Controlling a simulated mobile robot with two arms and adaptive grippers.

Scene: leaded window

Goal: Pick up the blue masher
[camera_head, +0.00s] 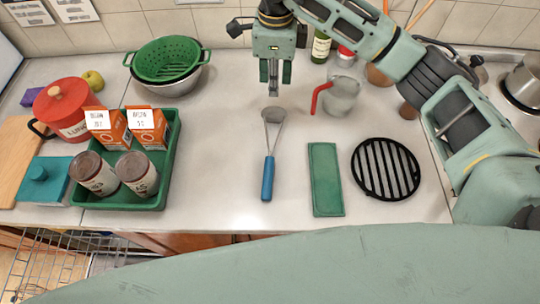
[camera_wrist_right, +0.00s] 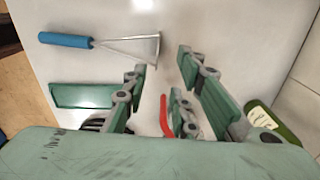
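The blue masher (camera_head: 267,177) lies on the pale counter in the middle of the head view. Its blue handle points to the front edge and its grey metal head points to the back. In the right wrist view the masher (camera_wrist_right: 68,40) lies at the upper left, its head near the fingers. My right gripper (camera_head: 273,85) points down above the counter, just behind the masher's head in the head view. The right wrist view shows its fingers (camera_wrist_right: 160,92) spread apart with nothing between them. It is apart from the masher. My left gripper is not in view.
A green tray (camera_head: 166,181) with cans and cartons stands left of the masher. A green mat (camera_head: 325,179) and a black round grate (camera_head: 385,168) lie to its right. A jug with a red handle (camera_head: 342,97) stands right of my gripper. A green colander (camera_head: 166,59) is behind left.

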